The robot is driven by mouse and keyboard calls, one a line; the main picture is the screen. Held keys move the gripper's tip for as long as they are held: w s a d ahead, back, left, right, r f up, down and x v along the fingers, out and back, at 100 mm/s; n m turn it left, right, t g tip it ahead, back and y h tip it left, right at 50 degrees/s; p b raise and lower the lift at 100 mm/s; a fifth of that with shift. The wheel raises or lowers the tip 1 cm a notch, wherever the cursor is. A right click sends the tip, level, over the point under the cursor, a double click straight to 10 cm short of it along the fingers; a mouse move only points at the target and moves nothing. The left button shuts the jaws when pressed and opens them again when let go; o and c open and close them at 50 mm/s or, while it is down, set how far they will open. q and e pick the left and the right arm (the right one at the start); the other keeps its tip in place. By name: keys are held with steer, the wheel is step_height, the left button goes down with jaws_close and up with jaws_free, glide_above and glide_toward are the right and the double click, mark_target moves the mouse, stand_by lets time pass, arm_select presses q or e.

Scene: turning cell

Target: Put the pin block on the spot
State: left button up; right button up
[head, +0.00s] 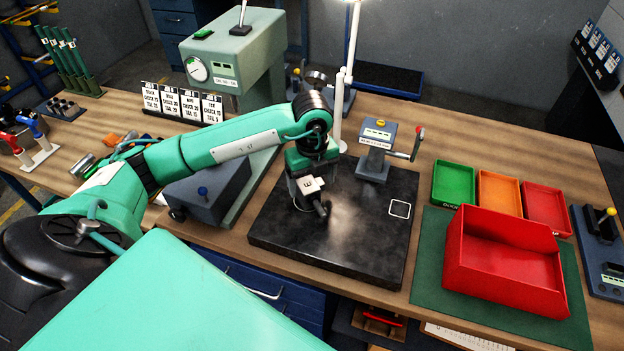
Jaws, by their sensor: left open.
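A white square outline, the spot (400,208), is marked on the right part of a black plate (345,262). The outline is empty. My left gripper (324,212) is over the left-middle part of the plate, left of the outline, pointing down. It is open; its fingers are dark and small, and I see nothing held between them. I cannot clearly pick out the pin block; it may be hidden by the gripper or arm. My right gripper is not in view.
A grey block with a crank (374,160) stands at the plate's back edge. A large red bin (505,262) sits on a green mat (430,285) at right, before green, orange and red trays. A grey-green machine (232,75) stands behind my arm.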

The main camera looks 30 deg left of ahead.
mark_target(312, 184)
arm_select(q)
steer(key=shift+r, duration=0.25)
step_height(312, 184, up, 12)
steer(key=b, duration=0.3)
steer(key=shift+f, duration=0.15)
stand_by(0.4)
